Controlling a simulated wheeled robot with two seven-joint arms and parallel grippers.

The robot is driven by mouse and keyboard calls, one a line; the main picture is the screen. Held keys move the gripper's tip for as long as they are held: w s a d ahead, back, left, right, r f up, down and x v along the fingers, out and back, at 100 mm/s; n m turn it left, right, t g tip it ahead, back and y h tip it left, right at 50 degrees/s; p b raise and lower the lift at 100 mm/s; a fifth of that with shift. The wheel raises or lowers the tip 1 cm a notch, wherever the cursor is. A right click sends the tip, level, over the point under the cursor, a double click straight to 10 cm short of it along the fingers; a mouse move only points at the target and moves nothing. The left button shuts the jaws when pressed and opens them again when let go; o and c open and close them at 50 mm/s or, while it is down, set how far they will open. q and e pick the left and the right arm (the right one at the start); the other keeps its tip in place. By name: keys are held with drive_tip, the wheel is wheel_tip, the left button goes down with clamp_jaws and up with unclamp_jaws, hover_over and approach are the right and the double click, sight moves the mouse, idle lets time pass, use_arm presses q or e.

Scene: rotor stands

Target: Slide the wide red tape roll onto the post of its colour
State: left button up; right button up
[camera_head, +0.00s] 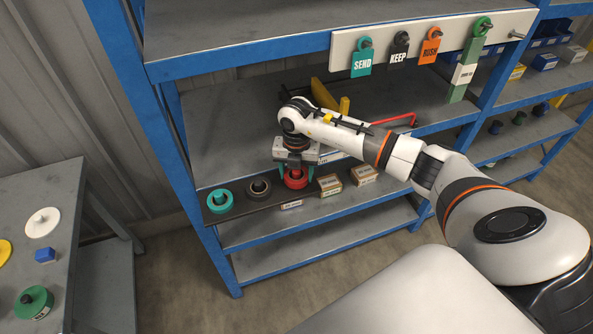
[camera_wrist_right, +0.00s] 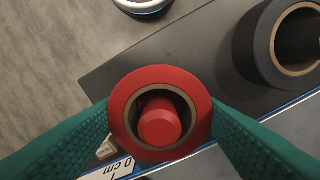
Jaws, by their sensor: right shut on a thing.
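My right gripper (camera_head: 295,173) reaches down over the shelf and is shut on the red tape roll (camera_head: 297,183). In the right wrist view its two green fingers (camera_wrist_right: 160,128) press the red roll (camera_wrist_right: 122,112) from both sides. The red post (camera_wrist_right: 160,122) shows inside the roll's hole, toward its lower part, with a dark gap above it. The roll looks level and around the post in this view; how far down it sits I cannot tell. My left gripper is not in view.
Left of the red roll on the dark board are a dark roll (camera_head: 258,190) and a teal roll (camera_head: 220,205). Cardboard boxes (camera_head: 329,185) (camera_head: 365,175) stand to the right. A small box (camera_head: 291,205) is in front. The upper shelf edge (camera_head: 250,58) overhangs behind.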

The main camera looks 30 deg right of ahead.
idle(0.4)
drive_tip(key=o, duration=1.3)
drive_tip(key=shift+r+p, duration=3.25)
drive_tip(key=shift+r, duration=1.2)
